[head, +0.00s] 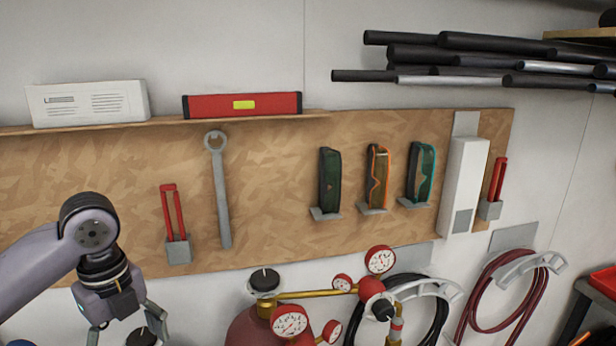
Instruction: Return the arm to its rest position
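My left arm comes in from the left edge, bent at a dark joint. My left gripper (126,328) hangs at the lower left, pointing down, with its fingers spread apart. Nothing shows held between the fingers, though their tips are near the bottom edge of the picture. A dark round knob (141,338) shows behind or below them; I cannot tell the distance between. My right arm and gripper are not in view.
A wooden pegboard (270,230) on the wall holds a wrench (220,190), red-handled tools (174,215) and several glasses. A shelf above carries a red level (242,105). Below stand a red cylinder (252,328) with gauges (290,322) and coiled hoses (495,300).

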